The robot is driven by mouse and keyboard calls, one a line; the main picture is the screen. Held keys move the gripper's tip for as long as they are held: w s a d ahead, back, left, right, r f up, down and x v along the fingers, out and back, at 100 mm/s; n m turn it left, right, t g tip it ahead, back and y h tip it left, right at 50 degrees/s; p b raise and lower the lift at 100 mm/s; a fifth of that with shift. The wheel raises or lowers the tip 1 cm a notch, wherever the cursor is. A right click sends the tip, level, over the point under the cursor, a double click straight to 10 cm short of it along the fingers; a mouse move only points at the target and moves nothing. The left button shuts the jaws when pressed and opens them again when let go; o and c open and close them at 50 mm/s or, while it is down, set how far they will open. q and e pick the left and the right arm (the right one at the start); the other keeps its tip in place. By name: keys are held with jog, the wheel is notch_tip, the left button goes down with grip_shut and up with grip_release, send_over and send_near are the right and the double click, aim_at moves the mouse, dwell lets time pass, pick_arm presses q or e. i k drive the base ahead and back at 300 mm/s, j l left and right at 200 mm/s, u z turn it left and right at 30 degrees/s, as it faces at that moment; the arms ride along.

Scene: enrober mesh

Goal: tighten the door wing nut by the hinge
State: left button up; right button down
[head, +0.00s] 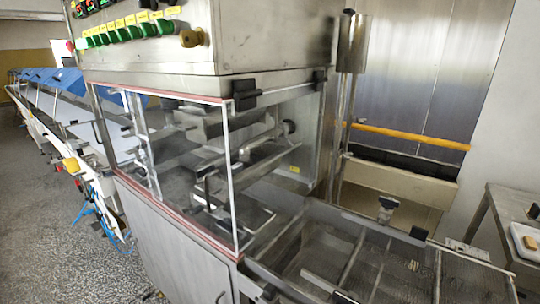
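The machine's clear door panels (185,165), edged in red and white, enclose its inner parts in the head view. Dark hinge-like fittings sit at the top edge, one at the front corner (246,95) and one farther right (320,82). I cannot make out a wing nut for certain at either one; it is too small or hidden. The panels appear closed. Neither of my grippers shows in this view.
A wire-mesh conveyor bed (330,255) with metal rails extends to the front right. A small metal fitting (388,205) stands at its far edge. A steel side table (508,212) holds a small block. Speckled floor (60,235) is open at left.

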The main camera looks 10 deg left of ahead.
aim_at(135, 241)
jog(key=u, duration=1.65)
jog(key=z, duration=0.9)
jog(key=i+j+z, duration=0.15)
jog(key=j+z, duration=0.3)
jog(key=j, duration=0.25)
jog(key=i+j+z, duration=0.1)
jog(key=j+z, duration=0.3)
jog(key=j, duration=0.3)
jog(key=j+z, duration=0.45)
jog(key=j, duration=0.25)
jog(key=k+l, duration=0.05)
